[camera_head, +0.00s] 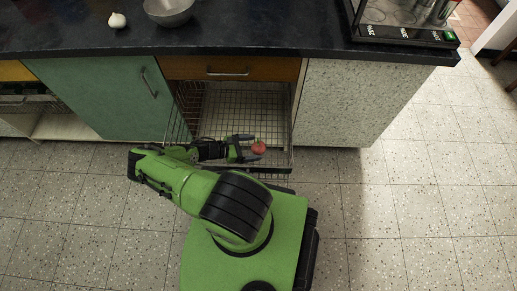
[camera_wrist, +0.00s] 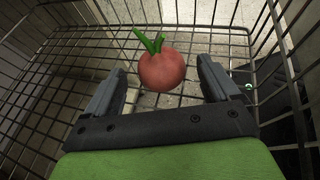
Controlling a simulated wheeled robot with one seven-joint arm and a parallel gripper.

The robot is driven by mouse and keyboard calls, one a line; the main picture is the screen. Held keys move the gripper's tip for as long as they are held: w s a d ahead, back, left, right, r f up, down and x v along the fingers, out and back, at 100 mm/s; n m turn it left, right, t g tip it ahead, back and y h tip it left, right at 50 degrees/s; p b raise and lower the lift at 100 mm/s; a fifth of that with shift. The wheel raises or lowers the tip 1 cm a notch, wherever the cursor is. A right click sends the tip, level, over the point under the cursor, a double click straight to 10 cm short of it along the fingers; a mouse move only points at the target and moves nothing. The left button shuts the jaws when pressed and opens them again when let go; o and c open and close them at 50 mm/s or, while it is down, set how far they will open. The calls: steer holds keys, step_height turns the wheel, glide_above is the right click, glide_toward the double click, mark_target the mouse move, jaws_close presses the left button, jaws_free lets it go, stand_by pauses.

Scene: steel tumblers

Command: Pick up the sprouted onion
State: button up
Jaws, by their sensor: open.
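The sprouted onion (camera_wrist: 162,71) is round and red with green shoots at its top. In the wrist view it sits just ahead of the space between the two fingers of my gripper (camera_wrist: 160,88). My gripper is open, with one finger to each side and nothing held. In the head view the onion (camera_head: 258,148) shows small and red at the fingertips of my gripper (camera_head: 252,148), over the pulled-out wire basket (camera_head: 291,130). I cannot tell whether the onion touches the basket's wires.
Basket walls rise around my gripper in the wrist view (camera_wrist: 40,85). A dark countertop (camera_head: 260,35) overhangs behind, with a white bulb-shaped item (camera_head: 117,20) and a metal bowl (camera_head: 169,10) on it. A green cabinet door (camera_head: 100,95) is left; tiled floor (camera_head: 420,200) is clear at right.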

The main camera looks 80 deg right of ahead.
steer(key=shift+x, duration=0.9)
steer(key=c, duration=1.2)
